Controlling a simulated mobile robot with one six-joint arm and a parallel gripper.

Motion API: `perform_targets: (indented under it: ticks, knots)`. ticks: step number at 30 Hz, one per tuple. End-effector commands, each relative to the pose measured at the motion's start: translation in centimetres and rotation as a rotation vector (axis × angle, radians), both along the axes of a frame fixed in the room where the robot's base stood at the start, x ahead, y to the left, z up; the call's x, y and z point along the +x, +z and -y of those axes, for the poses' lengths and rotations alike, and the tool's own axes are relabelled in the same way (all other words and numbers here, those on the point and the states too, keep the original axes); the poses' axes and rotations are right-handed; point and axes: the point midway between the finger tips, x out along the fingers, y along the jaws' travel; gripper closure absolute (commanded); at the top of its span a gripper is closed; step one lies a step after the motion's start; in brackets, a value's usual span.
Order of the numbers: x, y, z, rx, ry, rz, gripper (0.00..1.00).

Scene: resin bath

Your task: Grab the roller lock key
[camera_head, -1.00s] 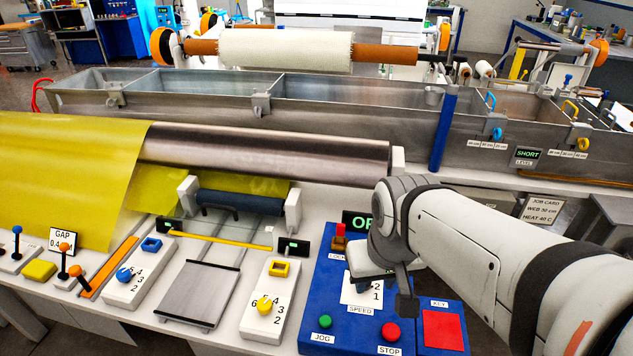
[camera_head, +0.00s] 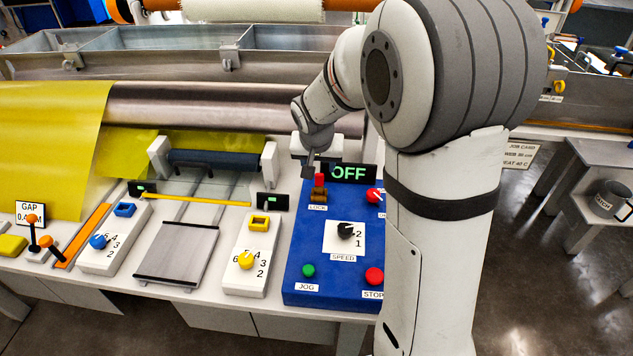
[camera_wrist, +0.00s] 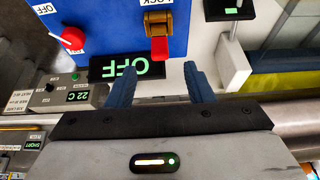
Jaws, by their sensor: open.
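The red roller lock key (camera_head: 319,181) sits in a brass lock (camera_head: 319,195) labelled LOCK, at the back of the blue control panel (camera_head: 300,250). In the wrist view the red key (camera_wrist: 160,48) points out of the brass lock (camera_wrist: 158,20) toward my gripper. My gripper (camera_wrist: 160,70) is open, its two blue fingers on either side of the key's line, with the key just beyond the fingertips and apart from them. In the head view my gripper (camera_head: 309,168) is beside the lock, its fingers mostly hidden.
The OFF display (camera_head: 353,173) stands right behind the lock. A red knob (camera_head: 374,196), the speed dial (camera_head: 345,231), a green JOG button (camera_head: 308,270) and a red STOP button (camera_head: 374,275) are on the panel. My arm hides the panel's right side, where the key pad was.

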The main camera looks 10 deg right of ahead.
Motion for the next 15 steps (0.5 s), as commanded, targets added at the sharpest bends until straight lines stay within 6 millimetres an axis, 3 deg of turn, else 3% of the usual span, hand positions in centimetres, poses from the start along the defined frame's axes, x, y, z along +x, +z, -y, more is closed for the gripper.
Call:
perform_targets:
  ticks: [15]
  knots:
    - [2.2,-6.3,0.7,0.0,0.0,-0.003,0.53]
